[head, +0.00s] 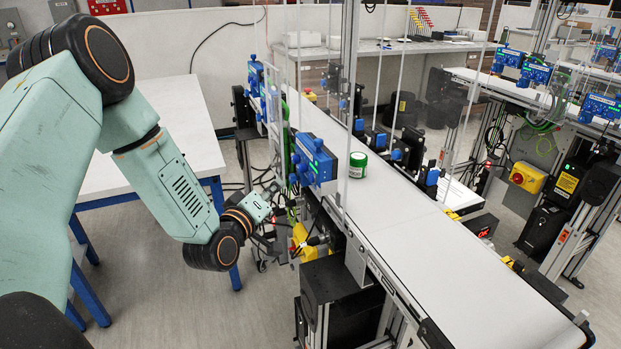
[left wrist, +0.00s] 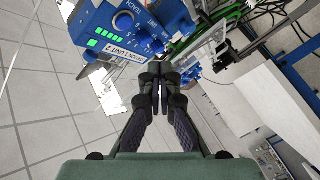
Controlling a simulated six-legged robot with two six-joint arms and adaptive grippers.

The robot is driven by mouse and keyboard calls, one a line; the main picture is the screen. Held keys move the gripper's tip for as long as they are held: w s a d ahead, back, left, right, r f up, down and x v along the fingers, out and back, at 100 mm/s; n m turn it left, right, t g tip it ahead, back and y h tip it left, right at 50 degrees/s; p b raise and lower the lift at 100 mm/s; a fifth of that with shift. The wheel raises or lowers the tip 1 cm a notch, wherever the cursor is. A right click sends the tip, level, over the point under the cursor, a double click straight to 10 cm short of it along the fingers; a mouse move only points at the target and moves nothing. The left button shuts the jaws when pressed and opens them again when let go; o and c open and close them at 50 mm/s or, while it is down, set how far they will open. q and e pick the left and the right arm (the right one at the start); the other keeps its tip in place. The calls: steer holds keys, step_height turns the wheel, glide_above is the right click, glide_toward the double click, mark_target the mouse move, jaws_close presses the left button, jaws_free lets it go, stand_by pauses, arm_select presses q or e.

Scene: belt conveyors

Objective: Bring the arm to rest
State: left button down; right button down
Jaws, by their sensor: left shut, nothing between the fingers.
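My left arm comes in from the left in the head view, bent downward at the elbow. Its left gripper (head: 281,211) is beside the near side of the belt conveyor (head: 410,217), below the belt's blue sensor unit (head: 314,159). In the left wrist view the two dark fingers of the left gripper (left wrist: 160,75) meet at their tips, with nothing between them. The blue sensor unit (left wrist: 125,30) is close beyond the fingertips there. My right gripper is in neither view.
A white table with blue legs (head: 178,122) is behind my left arm. Yellow and black equipment (head: 305,240) sits under the conveyor's side, close to the gripper. Open floor (head: 165,285) lies in front of the table.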

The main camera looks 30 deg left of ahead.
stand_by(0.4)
arm_select(q)
steer(key=s+d+f+m+g+h+b, duration=0.1)
steer(key=s+d+f+m+g+b, duration=0.15)
steer(key=s+f, duration=0.35)
steer(key=s+d+f+m+g+b, duration=0.1)
steer(key=s+d+f+m+g, duration=0.2)
steer(key=f, duration=0.6)
steer(key=s+d+f+m+g+h+b, duration=0.1)
steer(key=s+d+f+g+b, duration=0.1)
steer(key=s+d+f+g, duration=0.4)
steer(key=s+d+f+m+g+b, duration=0.1)
steer(key=s+f+m+g+b, duration=0.1)
steer(key=s+f+b, duration=0.3)
steer(key=s+d+f+m+g+b, duration=0.1)
steer(key=s+f+b, duration=0.4)
steer(key=s+f, duration=0.9)
steer(key=s+m+g, duration=0.1)
steer(key=s+g, duration=0.1)
steer(key=s, duration=0.2)
steer(key=shift+d+g+y, duration=0.25)
steer(key=shift+g+y, duration=0.05)
steer(key=shift+g, duration=0.05)
